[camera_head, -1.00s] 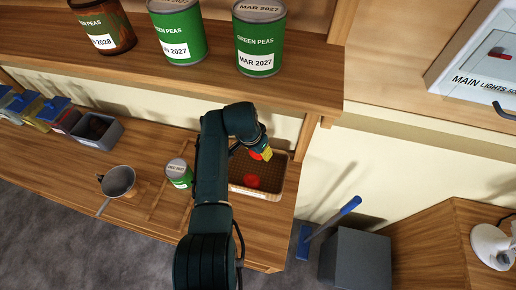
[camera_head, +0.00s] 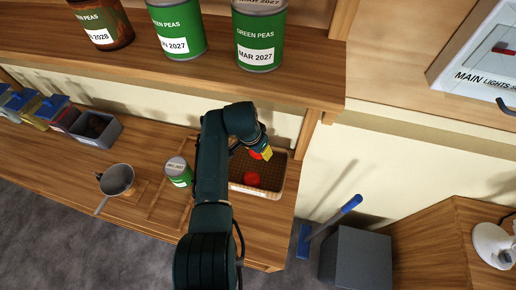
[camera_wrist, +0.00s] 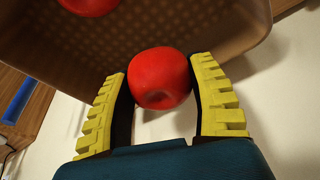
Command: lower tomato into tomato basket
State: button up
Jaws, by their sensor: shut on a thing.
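My gripper (camera_head: 262,154) is at the back of the tomato basket (camera_head: 266,192), with its yellow ribbed fingers shut on a red tomato (camera_wrist: 160,78). In the wrist view the held tomato sits between the fingertips (camera_wrist: 162,84), with the perforated brown basket wall (camera_wrist: 190,30) behind it. The held tomato also shows as a small red patch in the head view (camera_head: 254,154). Another tomato (camera_head: 251,179) lies inside the basket, and it is partly in view at the top of the wrist view (camera_wrist: 90,4). Whether the held tomato touches the basket cannot be told.
A green can (camera_head: 178,171) stands on the counter left of my arm. A saucepan (camera_head: 117,180) and a grey bin (camera_head: 97,131) are further left. A shelf (camera_head: 200,85) with several cans runs above. A blue-handled tool (camera_head: 330,226) and grey box (camera_head: 357,260) stand at right.

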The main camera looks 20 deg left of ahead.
aim_at(258, 161)
jog(key=shift+f+b, duration=1.9)
jog(key=shift+f, duration=0.5)
dwell(0.8)
jog(key=o, duration=0.8)
jog(key=v, duration=1.2)
